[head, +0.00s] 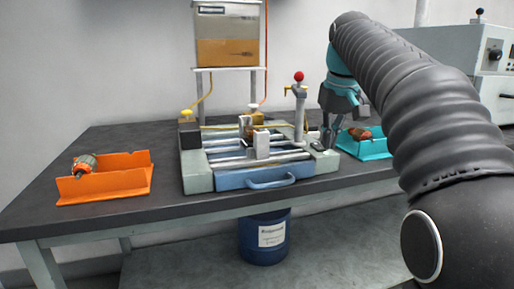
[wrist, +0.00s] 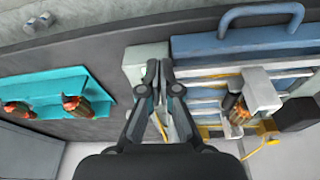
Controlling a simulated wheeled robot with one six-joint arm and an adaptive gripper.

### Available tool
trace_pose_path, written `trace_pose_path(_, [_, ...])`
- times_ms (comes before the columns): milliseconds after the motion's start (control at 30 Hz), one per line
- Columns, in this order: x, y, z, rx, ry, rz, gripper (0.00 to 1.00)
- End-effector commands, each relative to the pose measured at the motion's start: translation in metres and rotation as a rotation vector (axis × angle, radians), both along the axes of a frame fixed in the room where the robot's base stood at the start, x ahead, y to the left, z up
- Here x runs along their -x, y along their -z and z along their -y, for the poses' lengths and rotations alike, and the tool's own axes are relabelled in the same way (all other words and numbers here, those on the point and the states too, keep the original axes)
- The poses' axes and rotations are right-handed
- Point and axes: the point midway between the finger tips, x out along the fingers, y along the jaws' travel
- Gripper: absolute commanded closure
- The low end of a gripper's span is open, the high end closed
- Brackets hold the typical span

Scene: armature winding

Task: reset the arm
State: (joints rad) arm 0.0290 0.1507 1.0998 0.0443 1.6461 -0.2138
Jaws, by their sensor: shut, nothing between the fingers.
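My gripper (wrist: 159,72) is shut and empty in the wrist view, its fingertips together over the pale edge block of the winding machine. In the head view my gripper (head: 328,143) points down at the right end of the machine, just left of the teal tray. My black arm reaches in from the right and hides part of the table. Whether the fingertips touch the machine, I cannot tell.
The winding machine (head: 262,182) with a blue handle stands mid-table. An orange tray (head: 110,187) holding an armature (head: 84,164) is at left. The teal tray (wrist: 50,88) holds armatures (wrist: 78,106). A red-knobbed post (head: 299,112) stands near my gripper. A tank (head: 228,35) stands behind.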

Motion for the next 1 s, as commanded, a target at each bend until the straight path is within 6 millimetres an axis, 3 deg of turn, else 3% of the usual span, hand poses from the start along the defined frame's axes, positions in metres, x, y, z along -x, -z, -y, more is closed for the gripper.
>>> trace_pose_path(267, [0.004, 0.044, -0.001, -0.007, 0.058, 0.022, 1.0])
trace_pose_path(467, [0.035, 0.088, -0.001, -0.014, 0.115, 0.058, 1.0])
trace_pose_path(667, [0.088, 0.137, -0.001, -0.022, 0.164, 0.1, 1.0])
trace_pose_path(1000, [0.206, 0.225, -0.003, -0.028, 0.202, 0.159, 1.0])
